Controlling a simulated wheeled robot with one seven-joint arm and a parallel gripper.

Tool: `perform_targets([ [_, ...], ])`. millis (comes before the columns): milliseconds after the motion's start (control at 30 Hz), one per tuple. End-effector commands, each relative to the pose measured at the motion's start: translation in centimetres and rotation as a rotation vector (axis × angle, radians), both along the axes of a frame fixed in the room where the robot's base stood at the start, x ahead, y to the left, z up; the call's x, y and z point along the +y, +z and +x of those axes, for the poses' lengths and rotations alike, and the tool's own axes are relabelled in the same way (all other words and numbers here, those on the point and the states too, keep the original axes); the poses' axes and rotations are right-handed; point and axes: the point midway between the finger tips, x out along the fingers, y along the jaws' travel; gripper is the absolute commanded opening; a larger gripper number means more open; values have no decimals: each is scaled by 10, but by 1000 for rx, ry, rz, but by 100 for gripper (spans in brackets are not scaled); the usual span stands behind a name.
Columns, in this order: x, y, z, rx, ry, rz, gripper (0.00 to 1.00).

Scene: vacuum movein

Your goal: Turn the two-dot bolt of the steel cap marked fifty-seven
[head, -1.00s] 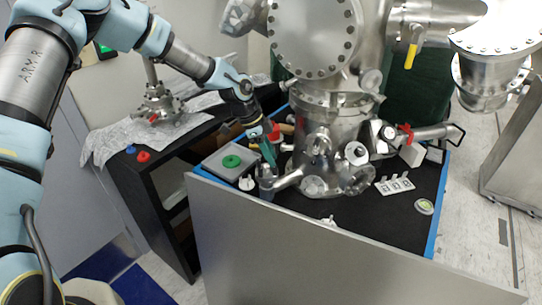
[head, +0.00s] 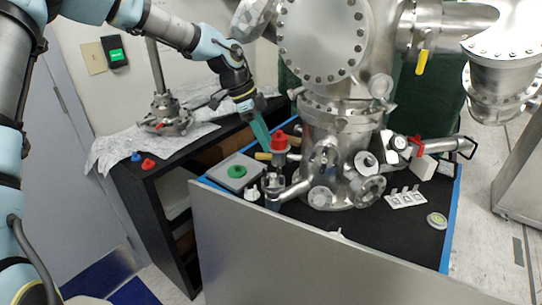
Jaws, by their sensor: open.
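The steel chamber (head: 335,125) stands on the black bench top, with several short ports and round steel caps around its lower part. A steel end cap (head: 321,197) faces front, and a flanged one (head: 368,190) sits to its right. No number or dot mark is readable, so I cannot tell which cap is fifty-seven or which bolt has two dots. A small steel port end (head: 273,183) is at the front left. My gripper (head: 266,148) has teal fingers, pointing down left of the chamber, beside a red-topped part (head: 280,142). It is open, with nothing visibly held.
A grey box with a green ring (head: 236,171) and a white knob (head: 251,193) lie left of the ports. A white bracket (head: 405,197) and a round disc (head: 437,220) lie right. A metal panel (head: 290,255) stands along the front.

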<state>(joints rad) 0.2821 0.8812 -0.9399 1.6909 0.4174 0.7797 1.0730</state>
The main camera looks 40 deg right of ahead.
Motion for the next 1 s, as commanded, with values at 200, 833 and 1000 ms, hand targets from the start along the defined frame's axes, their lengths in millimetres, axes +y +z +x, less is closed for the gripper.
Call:
perform_targets([
  [200, 4, 11, 3, 0, 1, 0, 48],
  [833, -3, -35, -6, -65, 241, 151, 48],
  [1000, -9, -50, -12, -129, 494, 217, 48],
])
